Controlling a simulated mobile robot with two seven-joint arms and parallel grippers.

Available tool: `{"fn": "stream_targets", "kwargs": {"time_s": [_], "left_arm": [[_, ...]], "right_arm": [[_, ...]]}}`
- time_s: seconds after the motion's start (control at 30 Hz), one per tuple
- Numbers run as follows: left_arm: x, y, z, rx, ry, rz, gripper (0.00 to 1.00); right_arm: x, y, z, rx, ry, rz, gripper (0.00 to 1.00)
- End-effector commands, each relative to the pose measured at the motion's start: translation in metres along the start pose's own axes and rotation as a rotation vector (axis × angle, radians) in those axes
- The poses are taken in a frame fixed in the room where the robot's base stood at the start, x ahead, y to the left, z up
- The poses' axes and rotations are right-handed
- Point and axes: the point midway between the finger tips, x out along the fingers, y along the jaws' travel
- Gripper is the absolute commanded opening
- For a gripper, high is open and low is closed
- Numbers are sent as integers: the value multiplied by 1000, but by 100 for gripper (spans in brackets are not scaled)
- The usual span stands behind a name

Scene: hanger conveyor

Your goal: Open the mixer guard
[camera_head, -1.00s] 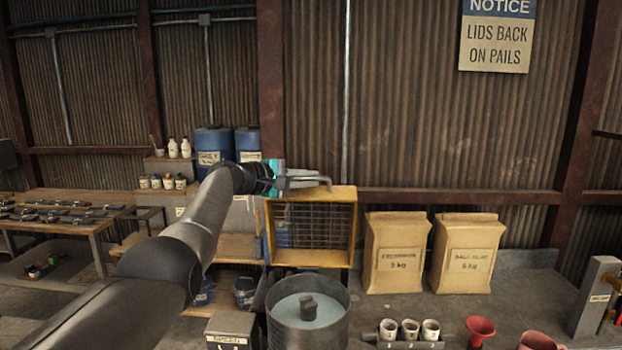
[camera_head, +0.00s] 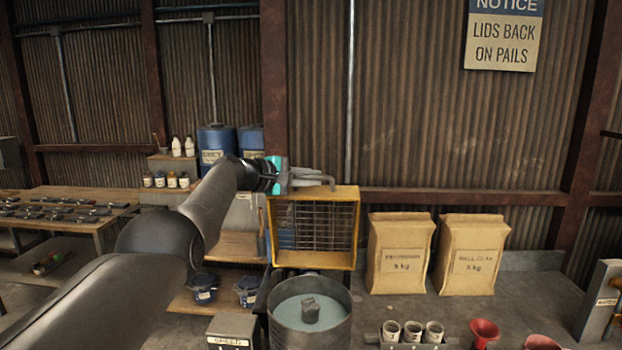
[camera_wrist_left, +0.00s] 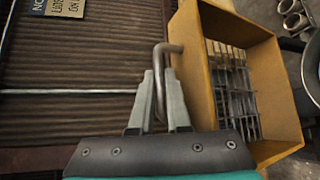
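The mixer guard (camera_head: 264,232) is a yellow box-like frame with a wire mesh. It stands upright on edge behind the grey mixer drum (camera_head: 345,318), whose round mouth is uncovered. A bent grey rod handle (camera_head: 326,180) sticks out at the guard's top edge. My left gripper (camera_head: 312,177) is at this handle, above the guard. In the left wrist view, the handle (camera_wrist_left: 169,47) runs between the narrowly spaced fingertips (camera_wrist_left: 159,75), and the guard (camera_wrist_left: 190,45) is just to their right. My right gripper is not in view.
Two paper sacks (camera_head: 402,240) (camera_head: 474,240) stand right of the guard. Several cups (camera_head: 413,331) and a red funnel (camera_head: 485,331) are at the front right. A speed box (camera_head: 230,331) stands left of the drum. Shelves with blue drums (camera_head: 215,140) are behind my left arm.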

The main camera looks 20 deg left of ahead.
Motion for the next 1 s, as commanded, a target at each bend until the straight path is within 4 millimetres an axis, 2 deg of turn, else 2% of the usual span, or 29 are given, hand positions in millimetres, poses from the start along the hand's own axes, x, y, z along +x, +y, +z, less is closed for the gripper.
{"fn": "stream_targets", "kwargs": {"time_s": [0.03,0.27,0.67,1.0], "left_arm": [[0,-2,0,2,-1,-5,19],[0,-1,0,1,-1,-3,45],[-1,0,-1,1,1,0,45],[-13,1,-5,0,4,4,45]], "right_arm": [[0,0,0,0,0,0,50],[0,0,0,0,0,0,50],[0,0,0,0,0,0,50],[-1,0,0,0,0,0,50]]}}
